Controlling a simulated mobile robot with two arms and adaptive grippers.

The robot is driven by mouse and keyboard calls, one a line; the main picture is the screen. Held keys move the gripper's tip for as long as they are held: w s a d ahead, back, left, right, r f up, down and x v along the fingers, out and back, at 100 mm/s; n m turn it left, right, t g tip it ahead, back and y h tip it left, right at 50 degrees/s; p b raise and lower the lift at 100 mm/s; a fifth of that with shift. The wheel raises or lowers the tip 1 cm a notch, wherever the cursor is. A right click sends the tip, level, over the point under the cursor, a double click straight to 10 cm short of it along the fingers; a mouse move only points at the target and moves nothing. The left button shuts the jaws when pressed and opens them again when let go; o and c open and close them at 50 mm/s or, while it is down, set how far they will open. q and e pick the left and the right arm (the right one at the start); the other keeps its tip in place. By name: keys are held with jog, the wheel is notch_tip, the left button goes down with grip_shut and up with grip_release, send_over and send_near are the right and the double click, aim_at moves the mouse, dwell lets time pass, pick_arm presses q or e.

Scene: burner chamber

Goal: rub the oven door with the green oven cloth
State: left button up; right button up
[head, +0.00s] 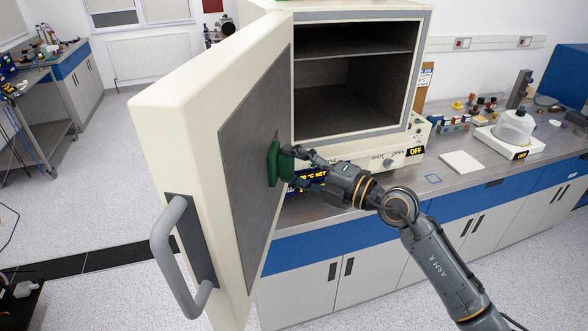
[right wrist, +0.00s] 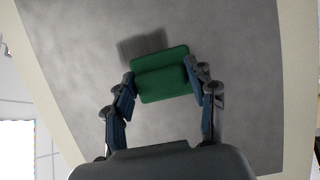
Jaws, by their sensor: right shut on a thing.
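The oven door (head: 190,97) stands open to the left, with its grey inner panel (head: 247,150) facing right. The green oven cloth (head: 274,163) is at the middle of that panel, held by my right gripper (head: 288,165). In the right wrist view, my right gripper (right wrist: 165,84) is shut on the green cloth (right wrist: 162,82), its fingers on the cloth's two sides. The cloth is at or very near the panel (right wrist: 230,55), with a dark shadow beside it; whether it touches I cannot tell. My left gripper is not in view.
The oven (head: 350,75) is open and its chamber looks empty apart from a shelf. The door's handle (head: 175,262) sticks out at the front. The bench (head: 440,190) to the right holds a white tile (head: 461,163), a balance with a glass dome (head: 514,130) and small bottles.

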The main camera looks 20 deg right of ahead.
jog(key=shift+w+d, duration=0.15)
jog(key=shift+w, duration=0.25)
jog(key=shift+s+a+r+p, duration=0.1)
jog(key=shift+s+a+p, duration=0.1)
jog(key=shift+s+p, duration=0.45)
jog(key=shift+s+a+p, duration=0.3)
jog(key=shift+s+a, duration=0.2)
jog(key=shift+s, duration=0.25)
jog(key=shift+s+d+f+b, duration=0.1)
jog(key=shift+s+d+b, duration=0.2)
jog(key=shift+d, duration=0.5)
jog(key=shift+s+d+f+b, duration=0.1)
jog(key=shift+s+d, duration=0.35)
jog(key=shift+d, duration=0.3)
jog(key=shift+s+d+b, duration=0.2)
jog(key=shift+s+d, duration=0.15)
jog(key=shift+d, duration=0.45)
jog(key=shift+s+d+r, duration=0.1)
jog(key=shift+s+d, duration=0.05)
jog(key=shift+d, duration=0.2)
